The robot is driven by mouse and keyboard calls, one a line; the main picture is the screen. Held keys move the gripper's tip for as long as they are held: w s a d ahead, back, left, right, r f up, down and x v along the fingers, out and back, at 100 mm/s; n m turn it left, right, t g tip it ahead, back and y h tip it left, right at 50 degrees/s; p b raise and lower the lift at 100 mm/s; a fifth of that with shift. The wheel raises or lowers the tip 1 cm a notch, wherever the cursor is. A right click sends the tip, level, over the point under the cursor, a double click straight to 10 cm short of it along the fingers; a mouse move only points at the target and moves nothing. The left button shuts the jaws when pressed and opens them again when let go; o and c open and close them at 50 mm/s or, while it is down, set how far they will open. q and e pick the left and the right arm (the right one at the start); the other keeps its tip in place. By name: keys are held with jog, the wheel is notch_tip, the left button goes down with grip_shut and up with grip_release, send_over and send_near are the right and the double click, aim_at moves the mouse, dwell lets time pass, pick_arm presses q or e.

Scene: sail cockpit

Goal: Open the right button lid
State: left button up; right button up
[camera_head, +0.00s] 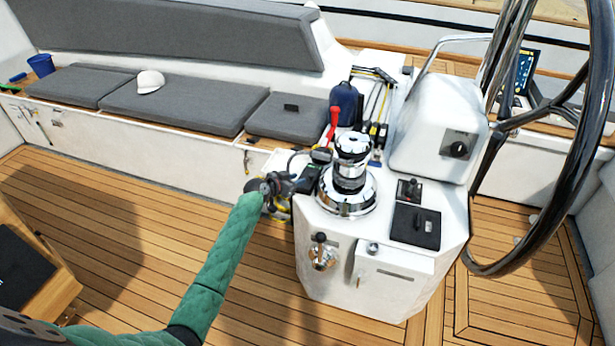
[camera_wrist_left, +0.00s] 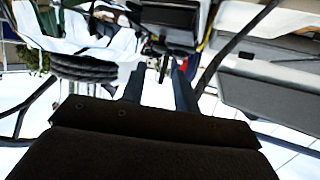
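My left gripper (camera_head: 318,157) reaches in from the left, beside the silver winch (camera_head: 350,178) on the white console (camera_head: 330,230). In the left wrist view its two fingers (camera_wrist_left: 160,85) stand apart, with nothing visibly held between them. A dark, blurred fitting lies beyond the fingertips. I cannot make out which small part is the right button lid; the gripper and winch cover part of the console's left side. My right gripper is not in view.
A small lever panel (camera_head: 409,189) and a black square panel (camera_head: 416,226) lie right of the winch. A dark blue bag (camera_head: 345,103) and a red handle (camera_head: 333,124) stand behind it. The steering wheel (camera_head: 590,130) rises at the right. The teak floor (camera_head: 130,215) at left is open.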

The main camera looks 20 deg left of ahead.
aim_at(311, 175)
pick_arm(q)
jog(key=p+x, duration=0.1)
jog(key=x, duration=0.4)
jog(key=shift+w+d+p, duration=0.15)
jog(key=shift+w+p, duration=0.1)
jog(key=shift+p, duration=0.15)
jog(key=shift+x, duration=0.95)
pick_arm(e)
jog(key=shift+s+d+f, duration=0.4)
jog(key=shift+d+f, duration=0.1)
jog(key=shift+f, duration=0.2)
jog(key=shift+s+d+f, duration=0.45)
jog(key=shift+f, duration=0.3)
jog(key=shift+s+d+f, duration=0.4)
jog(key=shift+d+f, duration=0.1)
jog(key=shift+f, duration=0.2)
pick_arm(q)
jog(key=shift+s+f, duration=0.1)
jog(key=shift+f, duration=0.05)
jog(key=shift+c, duration=0.2)
grip_shut()
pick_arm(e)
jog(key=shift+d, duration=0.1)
